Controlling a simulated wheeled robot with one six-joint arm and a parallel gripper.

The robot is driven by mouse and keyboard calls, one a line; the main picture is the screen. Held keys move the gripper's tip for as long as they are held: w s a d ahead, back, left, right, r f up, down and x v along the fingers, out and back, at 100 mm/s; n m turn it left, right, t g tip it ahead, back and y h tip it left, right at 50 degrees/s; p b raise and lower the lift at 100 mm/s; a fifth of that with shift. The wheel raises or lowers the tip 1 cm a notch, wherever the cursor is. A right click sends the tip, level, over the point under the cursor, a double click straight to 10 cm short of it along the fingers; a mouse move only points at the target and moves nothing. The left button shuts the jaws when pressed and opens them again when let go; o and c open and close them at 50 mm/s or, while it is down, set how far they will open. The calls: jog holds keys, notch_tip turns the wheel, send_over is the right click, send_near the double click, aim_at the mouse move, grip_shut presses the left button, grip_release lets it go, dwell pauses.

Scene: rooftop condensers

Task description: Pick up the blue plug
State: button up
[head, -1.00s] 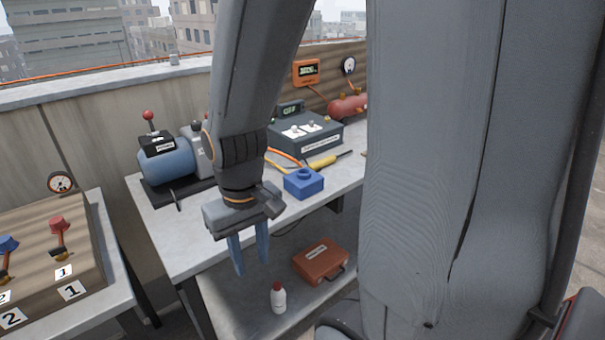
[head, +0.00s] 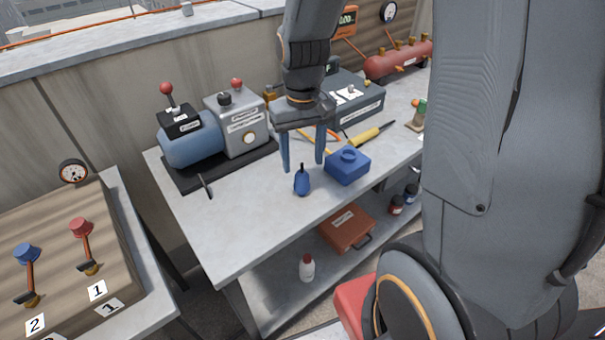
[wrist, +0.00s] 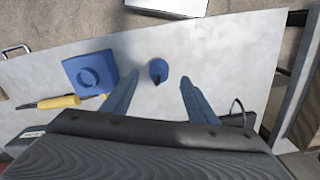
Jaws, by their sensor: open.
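The blue plug (head: 302,182) stands on the metal table (head: 240,228), with a thin dark tip on top. In the wrist view the plug (wrist: 158,70) lies ahead of and between the fingers, apart from both. My gripper (head: 303,170) is open and empty, its two blue-grey fingers pointing down above and behind the plug. The gripper also shows in the wrist view (wrist: 152,88). A blue block with a round socket (head: 347,166) sits right of the plug; it appears left of the plug in the wrist view (wrist: 90,74).
A yellow-handled tool (head: 366,135) lies behind the block. A blue pump (head: 192,146) with a grey box stands at the back left. A dark grey instrument box (head: 352,105) is at the back. The table's front left is clear.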

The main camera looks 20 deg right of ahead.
aim_at(302, 176)
jog(key=shift+w+d, duration=0.1)
jog(key=shift+w, duration=0.25)
jog(key=shift+f, duration=0.35)
jog(key=shift+s+f+p, duration=0.1)
jog(key=shift+f+p, duration=0.8)
jog(key=shift+f, duration=2.6)
jog(key=shift+c, duration=0.3)
jog(key=c, duration=1.1)
